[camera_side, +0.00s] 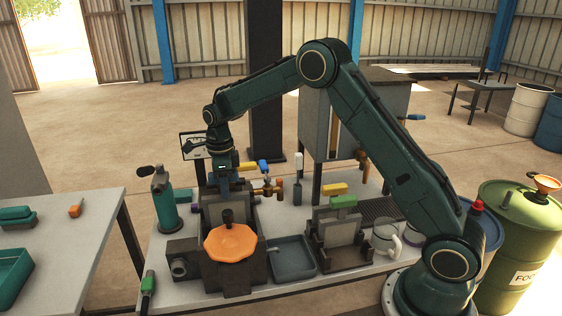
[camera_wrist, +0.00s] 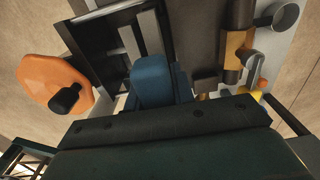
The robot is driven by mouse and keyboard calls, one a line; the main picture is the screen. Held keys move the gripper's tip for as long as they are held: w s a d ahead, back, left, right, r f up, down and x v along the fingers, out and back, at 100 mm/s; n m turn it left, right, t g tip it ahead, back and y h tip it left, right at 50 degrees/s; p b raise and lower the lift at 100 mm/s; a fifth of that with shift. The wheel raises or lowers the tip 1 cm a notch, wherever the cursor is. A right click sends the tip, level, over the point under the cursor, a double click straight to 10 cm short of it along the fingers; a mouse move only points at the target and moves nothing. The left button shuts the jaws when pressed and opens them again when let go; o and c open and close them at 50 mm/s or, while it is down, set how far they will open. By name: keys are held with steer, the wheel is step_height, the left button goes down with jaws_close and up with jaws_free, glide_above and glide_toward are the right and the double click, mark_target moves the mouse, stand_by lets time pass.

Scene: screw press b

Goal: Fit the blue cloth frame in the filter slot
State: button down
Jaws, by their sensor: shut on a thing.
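My gripper (camera_side: 222,182) points down over the screw press (camera_side: 230,272), behind its orange handwheel (camera_side: 230,245). It is shut on the blue handle of the blue cloth frame; this blue block (camera_wrist: 152,82) shows in the wrist view just beyond the gripper's dark body. A grey panel (camera_side: 212,212) under my gripper looks like part of this frame, upright at the press. The open dark bay (camera_wrist: 118,40) of the press, with pale bars across it, lies beside the blue block in the wrist view. The gripper body hides the frame's lower edge, so I cannot tell how deep it sits.
A rack to the right holds frames with green (camera_side: 344,201) and yellow (camera_side: 334,188) handles. Brass valves with a blue lever (camera_side: 263,166) stand close right of my gripper. A teal bottle (camera_side: 164,197) stands left. A grey tray (camera_side: 293,258) lies between press and rack.

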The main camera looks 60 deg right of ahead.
mark_target(227, 202)
steer(key=shift+f, duration=2.75)
stand_by(0.7)
steer(key=shift+r, duration=0.1)
steer(key=shift+r, duration=0.5)
stand_by(0.4)
steer(key=shift+f, duration=0.6)
stand_by(0.5)
steer(key=c, duration=1.2)
jaws_free()
steer(key=shift+o, duration=0.5)
steer(key=shift+f, duration=0.1)
